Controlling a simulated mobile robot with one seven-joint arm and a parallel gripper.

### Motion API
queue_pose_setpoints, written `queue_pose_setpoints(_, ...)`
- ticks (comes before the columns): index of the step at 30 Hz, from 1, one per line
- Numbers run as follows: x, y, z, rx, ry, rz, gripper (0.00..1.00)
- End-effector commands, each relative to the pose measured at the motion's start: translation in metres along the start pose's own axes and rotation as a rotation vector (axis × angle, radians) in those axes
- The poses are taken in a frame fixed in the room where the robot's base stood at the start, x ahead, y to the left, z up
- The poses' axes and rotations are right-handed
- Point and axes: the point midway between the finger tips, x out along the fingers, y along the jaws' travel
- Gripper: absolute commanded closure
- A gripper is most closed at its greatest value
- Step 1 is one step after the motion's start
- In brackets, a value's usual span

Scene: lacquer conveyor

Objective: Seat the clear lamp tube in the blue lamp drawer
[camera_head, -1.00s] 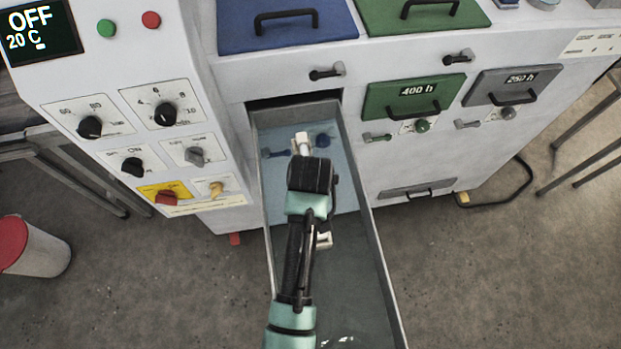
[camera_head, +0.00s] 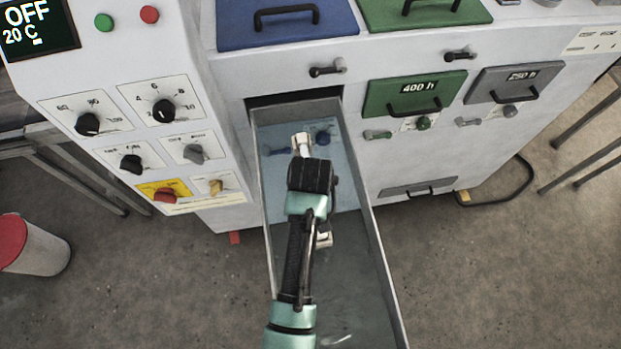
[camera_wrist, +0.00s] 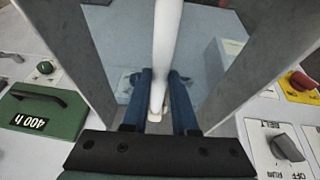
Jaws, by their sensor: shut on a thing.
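The blue lamp drawer (camera_head: 384,266) is pulled out of the machine front, with grey side walls and a blue section inside near the machine. The lamp tube (camera_wrist: 168,35) looks whitish in the wrist view and runs lengthwise between the drawer walls. My gripper (camera_wrist: 160,85) is shut on it, with a blue finger on each side. In the head view my wrist hides the fingers and most of the tube. A pale end piece or holder (camera_head: 301,141) shows beyond my wrist, and another pale block (camera_head: 324,240) beside my arm. I cannot tell whether the tube touches them.
Both drawer walls rise close beside my gripper. Left is the control panel (camera_head: 160,140) with knobs. Right are the green 400 h drawer (camera_head: 400,97) and the grey 250 h drawer (camera_head: 490,85). A red-lidded bin (camera_head: 42,255) stands on the floor at the left.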

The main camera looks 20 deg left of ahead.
Motion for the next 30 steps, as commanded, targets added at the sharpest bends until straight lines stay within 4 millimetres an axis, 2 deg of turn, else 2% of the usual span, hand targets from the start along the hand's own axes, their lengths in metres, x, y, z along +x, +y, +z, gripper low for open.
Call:
queue_pose_setpoints(23,0.019,-0.002,0.008,0.000,0.001,0.000,1.00)
queue_pose_setpoints(24,0.018,-0.002,0.007,0.000,0.001,0.000,0.68)
queue_pose_setpoints(29,0.018,-0.002,0.007,0.000,0.001,0.000,0.39)
queue_pose_setpoints(30,0.018,-0.002,0.007,0.000,0.001,0.000,0.39)
